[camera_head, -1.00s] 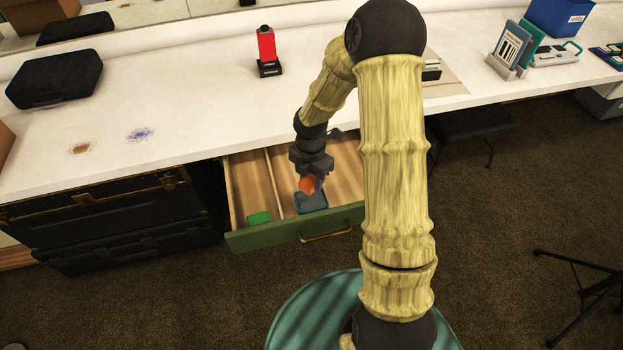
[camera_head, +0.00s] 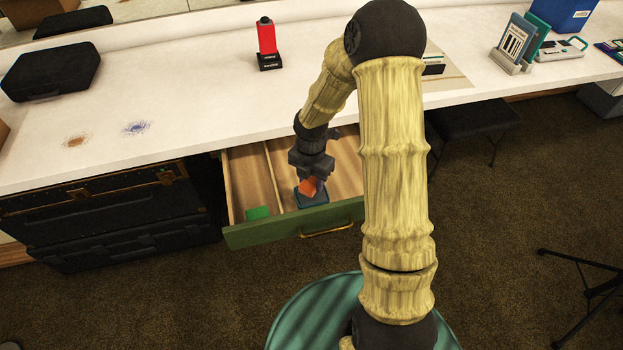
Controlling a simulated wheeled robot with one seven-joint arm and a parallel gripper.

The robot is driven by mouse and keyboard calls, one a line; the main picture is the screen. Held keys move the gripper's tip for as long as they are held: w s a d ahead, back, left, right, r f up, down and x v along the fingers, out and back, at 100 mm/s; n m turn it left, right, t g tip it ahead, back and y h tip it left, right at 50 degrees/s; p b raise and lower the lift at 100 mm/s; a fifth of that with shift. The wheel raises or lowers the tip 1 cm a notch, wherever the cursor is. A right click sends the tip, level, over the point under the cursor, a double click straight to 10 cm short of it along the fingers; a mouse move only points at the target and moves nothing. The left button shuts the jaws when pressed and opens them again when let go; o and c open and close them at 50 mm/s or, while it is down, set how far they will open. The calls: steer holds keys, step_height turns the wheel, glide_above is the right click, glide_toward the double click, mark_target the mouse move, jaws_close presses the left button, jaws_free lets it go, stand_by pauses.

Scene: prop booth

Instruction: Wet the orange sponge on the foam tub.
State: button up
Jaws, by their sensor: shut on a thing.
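The orange sponge (camera_head: 309,186) is held tilted in my gripper (camera_head: 309,178), which is shut on it and points down into the open drawer. I cannot tell whether the sponge touches the tub's foam. The gripper hides the tub's far side.
The open drawer (camera_head: 290,230) has a green front and wooden dividers, with a green block (camera_head: 258,213) in its left compartment. On the white counter (camera_head: 200,100) are a brown stain (camera_head: 77,141), a blue stain (camera_head: 136,128), a red device (camera_head: 267,42) and a black case (camera_head: 52,70).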

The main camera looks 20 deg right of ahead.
mark_target(311, 180)
steer(key=shift+d+f+b, duration=0.1)
steer(key=shift+f+b, duration=1)
steer(key=shift+f, duration=0.3)
steer(key=shift+s+f, duration=0.1)
steer(key=shift+f, duration=0.3)
stand_by(2.1)
step_height(311, 180, up, 7)
steer(key=p, duration=0.8)
steer(key=shift+r, duration=0.15)
steer(key=shift+m, duration=0.3)
stand_by(0.7)
